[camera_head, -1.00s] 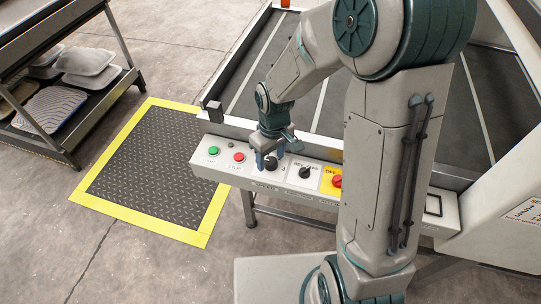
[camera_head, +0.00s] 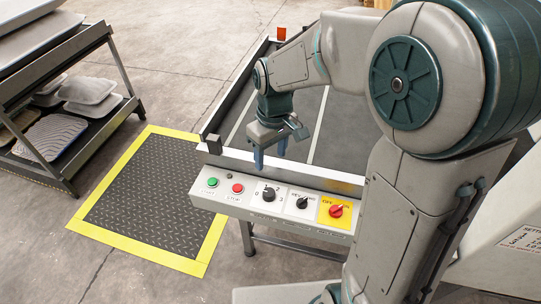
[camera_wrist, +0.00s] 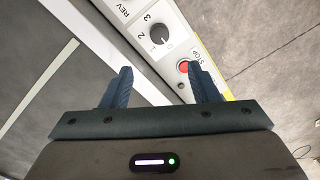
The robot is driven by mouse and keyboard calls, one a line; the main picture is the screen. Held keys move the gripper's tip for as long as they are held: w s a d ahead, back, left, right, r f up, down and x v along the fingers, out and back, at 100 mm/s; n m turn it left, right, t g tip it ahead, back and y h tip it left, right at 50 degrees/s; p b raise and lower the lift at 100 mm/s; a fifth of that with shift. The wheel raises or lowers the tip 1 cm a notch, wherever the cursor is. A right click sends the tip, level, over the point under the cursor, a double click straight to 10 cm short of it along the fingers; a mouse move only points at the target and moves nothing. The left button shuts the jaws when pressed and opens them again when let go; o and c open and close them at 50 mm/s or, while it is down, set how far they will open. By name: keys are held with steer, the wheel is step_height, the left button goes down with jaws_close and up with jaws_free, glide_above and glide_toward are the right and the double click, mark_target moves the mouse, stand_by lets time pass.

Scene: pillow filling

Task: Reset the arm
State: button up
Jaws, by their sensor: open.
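My gripper (camera_head: 270,158) hangs fingers down above the front edge of the conveyor bed, just behind the control panel (camera_head: 290,230). Its two blue fingers are apart with nothing between them; they also show in the wrist view (camera_wrist: 160,88). On the panel, from left to right, are a green button (camera_head: 213,182), a red stop button (camera_head: 237,188), a black numbered knob (camera_head: 268,194), a black reverse knob (camera_head: 302,203) and a red switch on a yellow plate (camera_head: 336,210). My gripper touches none of them. The numbered knob shows beyond the fingers in the wrist view (camera_wrist: 160,35).
A dark rack (camera_head: 62,175) holding grey trays or pillows stands at the left. A black mat with a yellow border (camera_head: 218,232) lies on the floor beside the machine. The dark conveyor bed (camera_head: 340,130) is empty where visible. My arm hides its right side.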

stand_by(0.3)
steer(key=s+d+r+m+t+p, duration=0.3)
steer(key=s+d+r+m+p, duration=0.4)
steer(key=s+d+r, duration=0.4)
step_height(320, 180, up, 2)
steer(key=shift+s+d+r+m+p, duration=0.25)
steer(key=shift+s+p, duration=0.35)
steer(key=shift+s, duration=0.3)
